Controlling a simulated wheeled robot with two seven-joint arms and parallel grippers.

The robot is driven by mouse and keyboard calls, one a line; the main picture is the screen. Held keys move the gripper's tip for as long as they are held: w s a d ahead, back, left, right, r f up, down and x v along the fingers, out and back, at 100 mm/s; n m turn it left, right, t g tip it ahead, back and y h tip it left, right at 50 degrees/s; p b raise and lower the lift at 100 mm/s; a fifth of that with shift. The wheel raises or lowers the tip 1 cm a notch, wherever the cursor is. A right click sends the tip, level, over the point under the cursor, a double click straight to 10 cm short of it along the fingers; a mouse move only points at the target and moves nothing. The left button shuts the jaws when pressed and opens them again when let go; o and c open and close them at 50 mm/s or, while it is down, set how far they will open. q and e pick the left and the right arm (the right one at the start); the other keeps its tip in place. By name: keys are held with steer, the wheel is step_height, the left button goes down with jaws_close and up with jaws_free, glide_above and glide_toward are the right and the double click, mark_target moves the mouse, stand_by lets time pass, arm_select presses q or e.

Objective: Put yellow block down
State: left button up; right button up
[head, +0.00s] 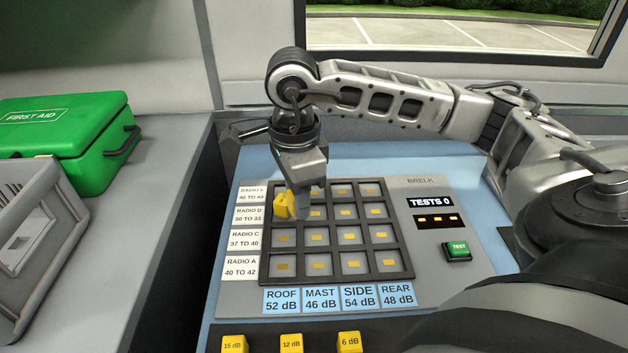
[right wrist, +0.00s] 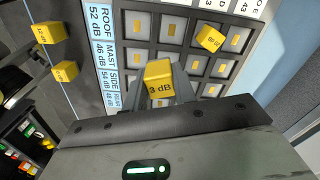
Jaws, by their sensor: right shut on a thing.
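My right gripper (head: 304,208) points down over the upper left part of the grid panel (head: 398,284). In the right wrist view it is shut on a yellow block (right wrist: 160,84) marked 3 dB. The head view does not clearly show this held block, and I cannot tell whether it touches the panel. Another yellow block (head: 283,205) is at the ROOF column near the RADIO D row, just left of the gripper. It also shows in the right wrist view (right wrist: 210,40), turned askew to the grid. My left gripper is not in view.
Several yellow blocks stand along the front edge: 15 dB (head: 234,344), 12 dB (head: 291,343) and 6 dB (head: 349,342). A green TEST button (head: 457,249) is at the right, below a TESTS 0 display (head: 431,202). A green first aid box (head: 70,140) and grey crate (head: 38,245) stand left.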

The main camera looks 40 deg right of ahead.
steer(key=s+d+r+m+b, duration=0.2)
steer(key=d+m, duration=0.3)
steer(key=m, duration=1)
steer(key=s+d+r+m+b, duration=0.15)
steer(key=d+m, duration=0.45)
steer(key=m, duration=0.9)
steer(key=m+p, duration=0.2)
steer(key=m, duration=0.3)
glide_above(314, 193)
steer(key=f, duration=0.8)
steer(key=shift+s, duration=0.4)
steer(key=shift+w+f, duration=0.3)
steer(key=shift+w+f+p, duration=0.15)
steer(key=shift+f+p, duration=0.15)
steer(key=shift+f, duration=1.45)
steer(key=shift+f, duration=0.1)
